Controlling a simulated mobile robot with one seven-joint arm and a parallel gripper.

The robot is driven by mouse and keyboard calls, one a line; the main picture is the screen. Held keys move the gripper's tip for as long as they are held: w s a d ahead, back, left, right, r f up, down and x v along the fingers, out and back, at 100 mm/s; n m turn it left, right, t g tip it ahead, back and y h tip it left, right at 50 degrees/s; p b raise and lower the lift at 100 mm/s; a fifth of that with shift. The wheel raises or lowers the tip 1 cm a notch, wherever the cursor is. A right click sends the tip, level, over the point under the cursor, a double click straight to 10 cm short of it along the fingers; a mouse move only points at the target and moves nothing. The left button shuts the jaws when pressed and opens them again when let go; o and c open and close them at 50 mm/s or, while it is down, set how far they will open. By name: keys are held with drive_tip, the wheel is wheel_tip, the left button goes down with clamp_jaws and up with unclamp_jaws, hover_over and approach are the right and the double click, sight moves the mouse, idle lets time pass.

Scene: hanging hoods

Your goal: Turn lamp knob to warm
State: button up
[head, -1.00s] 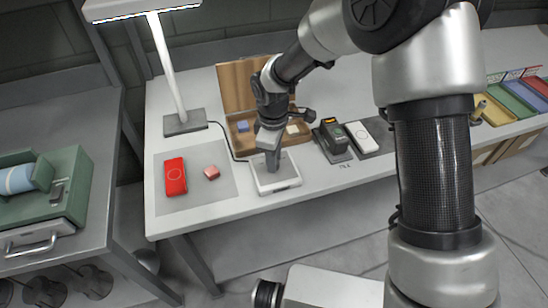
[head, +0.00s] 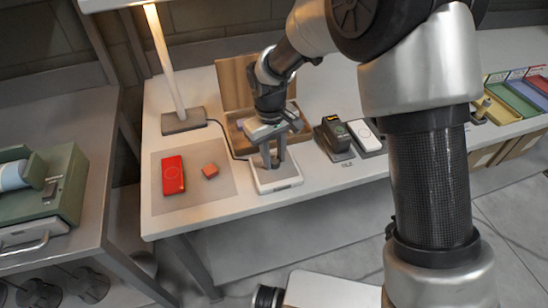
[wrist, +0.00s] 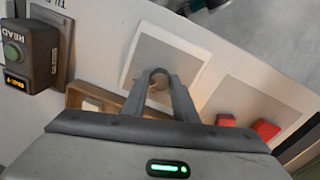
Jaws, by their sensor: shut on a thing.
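The lamp (head: 167,60) stands at the back left of the bench, and its light on the post looks yellowish. Its white control box (head: 287,183) sits near the bench's front edge, joined to the lamp by a dark cable. My gripper (head: 271,165) points down over the box, its fingers at the knob. In the wrist view, the fingers (wrist: 160,76) are closed around the small knob (wrist: 156,88) in the middle of the white panel (wrist: 140,45). The fingers hide much of the knob, and its markings cannot be read.
A red case (head: 173,175) and a small red block (head: 210,171) lie on a grey mat (head: 205,194) left of the box. A dark reader device (head: 335,134) and a white device (head: 363,133) stand to the right.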

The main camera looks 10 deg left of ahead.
drive_tip(key=shift+m, duration=1.3)
drive_tip(key=o, duration=1)
drive_tip(key=shift+o, duration=0.2)
wheel_tip(320, 180, up, 18)
drive_tip(key=p, duration=0.1)
drive_tip(key=shift+s+a+f, duration=0.25)
drive_tip(key=shift+a, duration=0.15)
